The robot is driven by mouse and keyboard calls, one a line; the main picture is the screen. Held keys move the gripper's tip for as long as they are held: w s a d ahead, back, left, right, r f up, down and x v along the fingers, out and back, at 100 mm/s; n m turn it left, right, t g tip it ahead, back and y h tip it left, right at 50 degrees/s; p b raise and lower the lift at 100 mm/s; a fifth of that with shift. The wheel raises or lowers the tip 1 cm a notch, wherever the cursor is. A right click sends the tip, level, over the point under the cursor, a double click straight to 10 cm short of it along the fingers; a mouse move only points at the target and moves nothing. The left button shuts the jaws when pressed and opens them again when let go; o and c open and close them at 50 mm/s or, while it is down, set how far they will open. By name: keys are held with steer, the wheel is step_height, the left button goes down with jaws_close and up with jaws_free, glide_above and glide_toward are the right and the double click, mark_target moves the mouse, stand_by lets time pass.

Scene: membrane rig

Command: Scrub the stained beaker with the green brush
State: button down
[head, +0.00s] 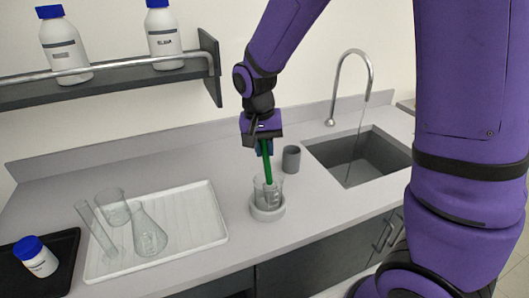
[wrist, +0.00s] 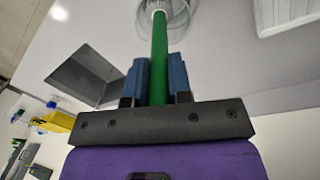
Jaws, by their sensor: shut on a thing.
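My gripper (head: 263,147) is shut on the green brush (head: 267,170) and points down over the counter. In the wrist view, the two blue fingers (wrist: 158,82) pinch the green handle (wrist: 160,45) between them. The brush's pale tip (wrist: 156,8) is at the clear beaker (wrist: 183,14). In the head view, the brush's lower end reaches down into the beaker (head: 274,193), which stands upright in a round grey holder (head: 267,214). I cannot make out the stain, nor whether the bristles touch the glass.
A grey cup (head: 291,159) stands just behind the beaker. The sink (head: 350,170) and tap (head: 352,58) are to the right, with water running. A white tray (head: 205,240) with glassware lies left. A black tray (head: 65,248) holds a blue-capped bottle (head: 40,262). A shelf (head: 120,82) holds bottles.

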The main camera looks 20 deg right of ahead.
mark_target(264, 156)
steer(key=shift+r, duration=0.5)
steer(key=shift+f, duration=2)
steer(key=shift+w, duration=0.1)
